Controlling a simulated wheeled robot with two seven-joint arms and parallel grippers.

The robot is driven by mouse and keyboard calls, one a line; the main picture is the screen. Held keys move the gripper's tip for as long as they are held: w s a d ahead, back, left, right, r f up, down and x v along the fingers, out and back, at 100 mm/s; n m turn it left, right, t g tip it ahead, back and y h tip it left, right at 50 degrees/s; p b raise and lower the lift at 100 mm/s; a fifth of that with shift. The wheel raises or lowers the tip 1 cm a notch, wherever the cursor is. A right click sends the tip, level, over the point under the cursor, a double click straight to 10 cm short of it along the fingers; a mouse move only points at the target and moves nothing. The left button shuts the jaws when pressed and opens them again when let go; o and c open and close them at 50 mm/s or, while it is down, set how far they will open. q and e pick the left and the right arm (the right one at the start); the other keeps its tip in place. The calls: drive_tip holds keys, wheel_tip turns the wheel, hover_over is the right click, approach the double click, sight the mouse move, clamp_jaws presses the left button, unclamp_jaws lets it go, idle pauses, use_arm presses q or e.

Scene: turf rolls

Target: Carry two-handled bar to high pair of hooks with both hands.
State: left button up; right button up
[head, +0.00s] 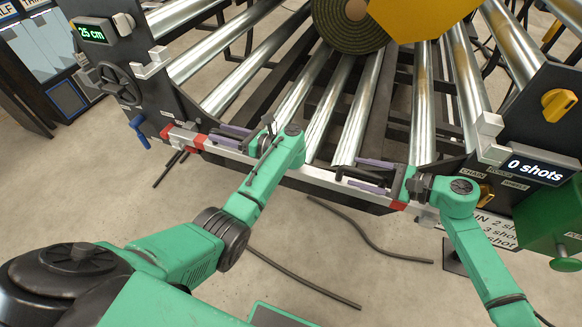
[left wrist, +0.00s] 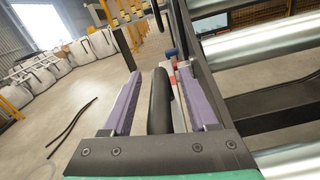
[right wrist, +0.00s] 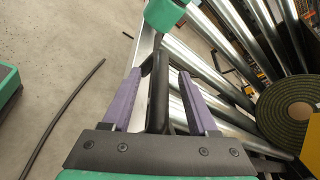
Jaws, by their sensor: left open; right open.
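The two-handled bar (head: 325,182) is a long pale metal bar with red ends, lying along the front of the roller machine. My left gripper (head: 232,137) is open at its left handle. In the left wrist view that black handle (left wrist: 160,105) stands between the spread purple fingers. My right gripper (head: 366,175) is open at the right handle; in the right wrist view the black handle (right wrist: 158,95) lies between the fingers. A grey upper hook (head: 152,63) is on the left side plate, another upper hook (head: 488,135) on the right. The lower supports are partly hidden at the bar's ends.
Steel rollers (head: 345,105) fill the machine behind the bar, with a turf roll (head: 352,22) at the top. A display (head: 540,168) and yellow knob (head: 558,104) are on the right plate. Black hoses (head: 345,225) lie on the floor. A blue lever (head: 139,131) juts out left.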

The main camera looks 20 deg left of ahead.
use_arm(q)
clamp_jaws()
use_arm(e)
clamp_jaws()
idle(0.8)
idle(0.3)
